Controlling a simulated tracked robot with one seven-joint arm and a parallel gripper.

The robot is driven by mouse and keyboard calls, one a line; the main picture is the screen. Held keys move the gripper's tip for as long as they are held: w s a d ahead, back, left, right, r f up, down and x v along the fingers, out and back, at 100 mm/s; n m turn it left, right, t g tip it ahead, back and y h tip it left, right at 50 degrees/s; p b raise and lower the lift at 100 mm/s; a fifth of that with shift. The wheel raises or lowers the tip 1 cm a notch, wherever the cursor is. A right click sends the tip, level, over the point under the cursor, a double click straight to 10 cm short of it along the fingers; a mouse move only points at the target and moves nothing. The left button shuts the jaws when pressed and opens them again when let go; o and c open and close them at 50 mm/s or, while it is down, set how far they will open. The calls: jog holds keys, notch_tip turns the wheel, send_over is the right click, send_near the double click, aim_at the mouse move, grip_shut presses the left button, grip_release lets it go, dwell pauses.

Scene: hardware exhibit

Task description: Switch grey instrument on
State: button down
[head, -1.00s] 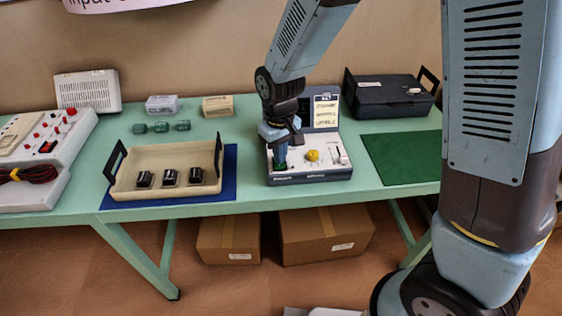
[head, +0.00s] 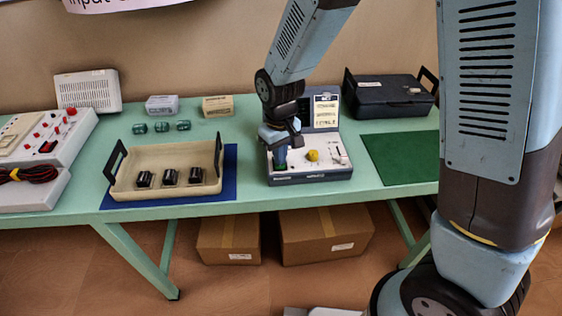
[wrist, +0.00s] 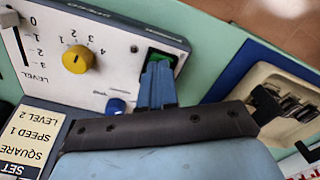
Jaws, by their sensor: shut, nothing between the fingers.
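The grey instrument (head: 330,172) stands on the green table with its lid raised behind the white panel. The panel carries a yellow knob (head: 312,155), which also shows in the wrist view (wrist: 77,57), a blue knob (wrist: 116,106), a slider (wrist: 9,18) and a green switch (wrist: 163,56) in a dark recess. My gripper (head: 281,164) is shut and empty, pointing down at the panel's left side. In the wrist view its blue fingertips (wrist: 159,68) are at the green switch and partly cover it. I cannot tell whether they touch or press it.
A beige tray (head: 205,189) with several black knobs stands left on a blue mat (head: 229,180). A black case (head: 385,97) is behind right, and a green mat (head: 400,155) lies bare at right. A card (wrist: 30,140) reads SET, SQUARE, SPEED 1, LEVEL 2.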

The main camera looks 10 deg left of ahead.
jog(key=shift+f, duration=0.35)
dwell(0.3)
notch_tip(320, 180, up, 7)
dwell(1.0)
dwell(0.4)
jog(key=d+r+m+t+y, duration=0.1)
jog(key=d+r+m+t, duration=0.25)
jog(key=d+r, duration=1.2)
jog(key=s+d+r+m+t, duration=0.1)
jog(key=s+d+r+m, duration=0.1)
jog(key=s+d, duration=0.3)
jog(key=s+d+r+m+t+h, duration=0.1)
jog(key=s+d+r+m, duration=0.2)
jog(key=s+d, duration=0.3)
jog(key=d, duration=0.4)
jog(key=shift+d+r, duration=0.25)
jog(key=shift+r, duration=0.15)
